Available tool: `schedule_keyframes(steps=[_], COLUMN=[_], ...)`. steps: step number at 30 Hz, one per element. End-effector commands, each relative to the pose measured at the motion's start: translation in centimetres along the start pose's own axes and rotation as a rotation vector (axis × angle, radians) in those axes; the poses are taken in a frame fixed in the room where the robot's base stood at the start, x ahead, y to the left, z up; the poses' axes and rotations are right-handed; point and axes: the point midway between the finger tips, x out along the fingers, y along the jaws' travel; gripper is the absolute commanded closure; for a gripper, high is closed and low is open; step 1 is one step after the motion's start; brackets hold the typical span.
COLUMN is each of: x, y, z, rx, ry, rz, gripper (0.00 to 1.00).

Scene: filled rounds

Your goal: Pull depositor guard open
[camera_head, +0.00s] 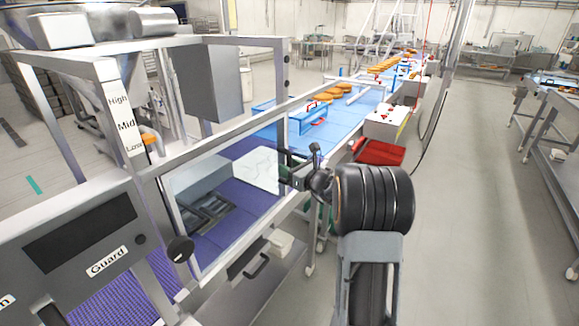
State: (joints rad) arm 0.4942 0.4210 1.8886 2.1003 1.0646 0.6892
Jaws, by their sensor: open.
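The depositor guard (173,212) is a clear panel in a pale metal frame on the side of the machine, above a purple belt.
A blue conveyor (345,115) with orange rounds runs away behind the machine. A red tray (379,152) and a white control box (388,122) stand beside it. A drawer with a black handle (257,266) is below the guard. The floor (480,220) to the right is clear.

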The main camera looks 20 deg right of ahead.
Motion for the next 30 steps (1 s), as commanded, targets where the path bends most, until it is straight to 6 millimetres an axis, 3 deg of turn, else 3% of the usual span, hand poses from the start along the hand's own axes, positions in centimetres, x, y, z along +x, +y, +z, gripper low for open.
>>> schedule_keyframes(steps=[9, 23, 30], x=[0.18, 0.14, 0.14], y=[0.00, -0.02, -0.03], z=[-0.04, -0.03, -0.03], rx=[0.000, 0.000, 0.000], ry=[0.000, 0.000, 0.000], rz=[0.000, -0.001, -0.001], gripper=[0.57, 1.00, 1.00])
